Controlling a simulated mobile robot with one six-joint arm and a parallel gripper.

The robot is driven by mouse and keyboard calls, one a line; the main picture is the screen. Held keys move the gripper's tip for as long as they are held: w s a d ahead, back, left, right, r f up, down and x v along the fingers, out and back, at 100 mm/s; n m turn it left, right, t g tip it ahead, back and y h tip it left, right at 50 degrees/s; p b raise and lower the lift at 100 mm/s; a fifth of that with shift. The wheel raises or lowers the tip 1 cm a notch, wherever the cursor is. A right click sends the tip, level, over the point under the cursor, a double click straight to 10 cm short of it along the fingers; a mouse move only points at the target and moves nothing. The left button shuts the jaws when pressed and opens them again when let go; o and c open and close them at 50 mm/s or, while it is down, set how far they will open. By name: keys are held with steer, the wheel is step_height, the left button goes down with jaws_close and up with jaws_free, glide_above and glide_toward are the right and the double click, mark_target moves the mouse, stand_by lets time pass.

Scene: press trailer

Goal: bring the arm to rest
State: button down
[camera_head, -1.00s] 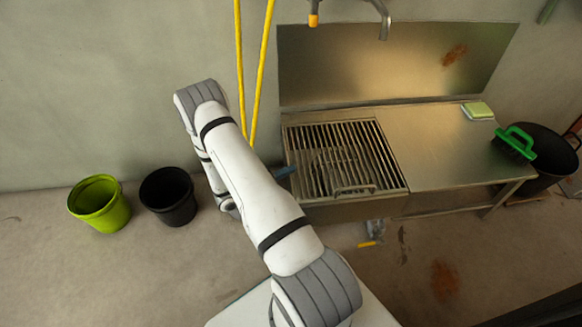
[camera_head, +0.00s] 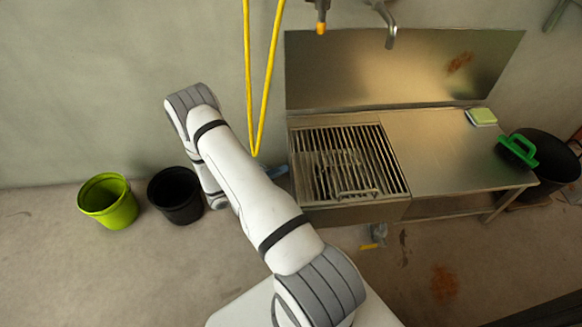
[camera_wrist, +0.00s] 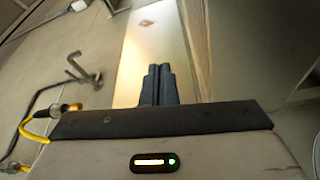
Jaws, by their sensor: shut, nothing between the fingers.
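My white and grey arm reaches up and to the left from my base in the head view, bent at its far joint. My gripper (camera_wrist: 159,75) shows in the wrist view with its two dark fingers together and nothing between them. In the head view the gripper is mostly hidden behind the arm; only a bluish tip (camera_head: 277,171) shows beside the grill's left edge.
A steel counter (camera_head: 445,145) with a slatted grill (camera_head: 345,162) stands to the right. A green bucket (camera_head: 108,203) and black bucket (camera_head: 176,196) stand left. A yellow hose (camera_head: 250,80) hangs behind the arm.

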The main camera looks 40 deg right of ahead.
steer(key=w+a+f, duration=0.2)
steer(key=w+a, duration=0.1)
steer(key=a, duration=0.2)
steer(key=s+a+r+g+y+p, duration=0.1)
steer(key=s+r+y+p, duration=0.3)
steer(key=r, duration=0.7)
steer(key=a+r+g+y+p, duration=0.15)
steer(key=r+p, duration=0.35)
steer(key=r, duration=0.7)
steer(key=s+r+y+p, duration=0.2)
steer(key=r+y+p, duration=0.25)
steer(key=r, duration=0.65)
steer(key=s+a+r+n+t+y+p, duration=0.1)
steer(key=s+a+r+t+y+p, duration=0.1)
steer(key=r, duration=0.8)
steer(key=s+a+r+n+t+y+p, duration=0.2)
steer(key=s+a+r+p, duration=0.3)
steer(key=r+p, duration=0.4)
steer(key=s+a+r+n+t+y+p, duration=0.1)
steer(key=s+a+r+t+y+p, duration=0.3)
steer(key=r, duration=0.7)
steer(key=shift+s+r+n+t+p, duration=0.3)
steer(key=shift+s+r+t+p, duration=0.1)
steer(key=shift+s+p, duration=0.65)
steer(key=shift+a, duration=0.1)
